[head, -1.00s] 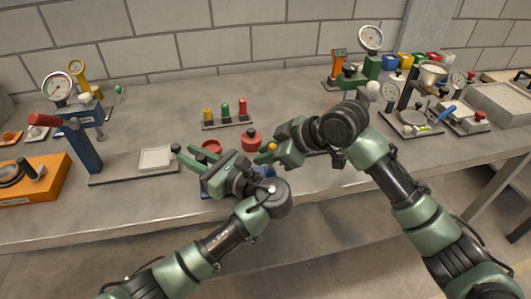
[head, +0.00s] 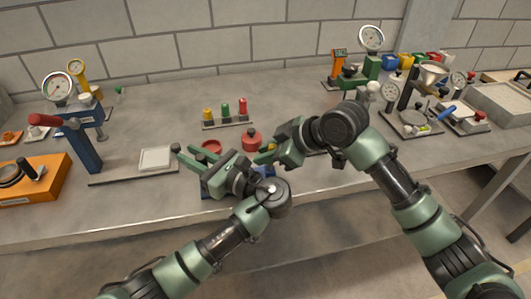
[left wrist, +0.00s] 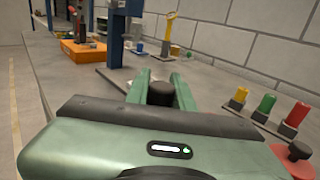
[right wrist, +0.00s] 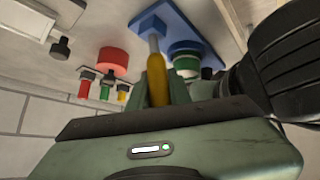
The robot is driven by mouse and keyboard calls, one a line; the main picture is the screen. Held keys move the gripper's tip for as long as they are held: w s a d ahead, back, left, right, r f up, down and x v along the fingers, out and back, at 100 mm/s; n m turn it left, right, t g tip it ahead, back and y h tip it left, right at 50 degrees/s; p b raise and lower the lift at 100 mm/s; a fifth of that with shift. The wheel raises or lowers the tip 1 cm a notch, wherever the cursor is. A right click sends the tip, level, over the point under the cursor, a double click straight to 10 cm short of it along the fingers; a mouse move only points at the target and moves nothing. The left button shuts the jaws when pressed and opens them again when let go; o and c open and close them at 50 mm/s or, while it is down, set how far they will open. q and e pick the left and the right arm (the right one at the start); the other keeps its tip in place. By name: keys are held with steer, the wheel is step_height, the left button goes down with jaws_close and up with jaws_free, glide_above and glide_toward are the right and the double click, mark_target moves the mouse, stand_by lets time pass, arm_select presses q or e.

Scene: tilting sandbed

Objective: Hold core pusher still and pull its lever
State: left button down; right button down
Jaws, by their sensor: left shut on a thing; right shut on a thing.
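My right gripper (head: 272,152) comes in from the right. My left gripper (head: 202,163) is beside it, pointing left. In the left wrist view, its fingers (left wrist: 160,90) are shut around a black round piece (left wrist: 160,94), seemingly part of the pusher. My grippers hide most of the pusher in the head view.
A red cylinder (head: 251,141) and a rack of yellow, green and red pegs (head: 226,112) stand just behind. A blue press (head: 83,135) with a white plate (head: 157,158) is to the left. An orange box (head: 40,178) sits far left. The table's middle back is clear.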

stand_by(0.4)
steer(key=shift+s+d+f+t, duration=0.15)
steer(key=shift+s+t, duration=0.15)
steer(key=shift+s+t+y, duration=0.15)
steer(key=shift+t+y, duration=0.15)
steer(key=c, duration=1.3)
jaws_free()
steer(key=shift+d, duration=0.1)
steer(key=v, duration=1.2)
